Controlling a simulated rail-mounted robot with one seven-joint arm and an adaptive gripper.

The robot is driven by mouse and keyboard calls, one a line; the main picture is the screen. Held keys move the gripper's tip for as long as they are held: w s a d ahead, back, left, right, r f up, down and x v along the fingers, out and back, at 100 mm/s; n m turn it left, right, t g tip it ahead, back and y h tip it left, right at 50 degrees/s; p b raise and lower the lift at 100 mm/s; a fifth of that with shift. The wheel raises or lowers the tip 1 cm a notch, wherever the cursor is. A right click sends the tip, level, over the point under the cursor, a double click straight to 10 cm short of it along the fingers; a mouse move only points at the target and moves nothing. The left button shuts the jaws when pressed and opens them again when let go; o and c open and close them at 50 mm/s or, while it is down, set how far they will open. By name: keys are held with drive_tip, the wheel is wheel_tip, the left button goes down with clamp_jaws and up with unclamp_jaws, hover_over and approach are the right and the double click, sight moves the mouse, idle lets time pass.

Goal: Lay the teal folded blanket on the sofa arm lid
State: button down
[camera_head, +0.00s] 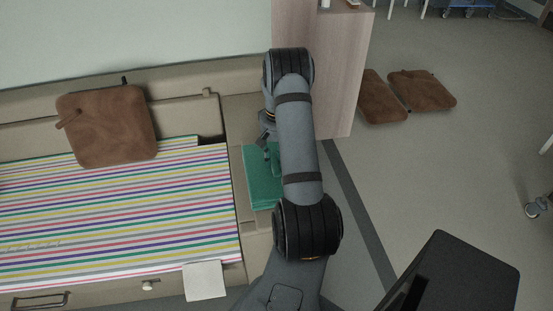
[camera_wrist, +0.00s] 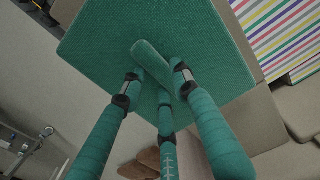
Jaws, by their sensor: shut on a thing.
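The teal folded blanket (camera_head: 261,190) is over the beige sofa arm lid (camera_head: 240,120) at the right end of the sofa, partly hidden behind my arm. In the wrist view the blanket (camera_wrist: 110,45) is a flat teal slab with a raised teal roll on its face. My gripper (camera_wrist: 158,76) is shut on the blanket at that roll; its fingers show on either side of it. In the head view my gripper (camera_head: 268,142) is mostly hidden by my arm. I cannot tell whether the blanket touches the lid or hangs just above it.
A striped sheet (camera_head: 110,215) covers the sofa seat left of the arm, with a brown cushion (camera_head: 107,126) at the backrest. A wooden cabinet (camera_head: 340,75) stands behind and to the right. Two brown cushions (camera_head: 421,90) lie on the floor. The floor at right is mostly open.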

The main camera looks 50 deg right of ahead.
drive_tip(key=shift+f, duration=0.2)
drive_tip(key=c, duration=1.3)
unclamp_jaws()
drive_tip(key=shift+o, duration=0.4)
wheel_tip(320, 180, up, 12)
wheel_tip(320, 180, down, 12)
drive_tip(key=shift+r, duration=0.25)
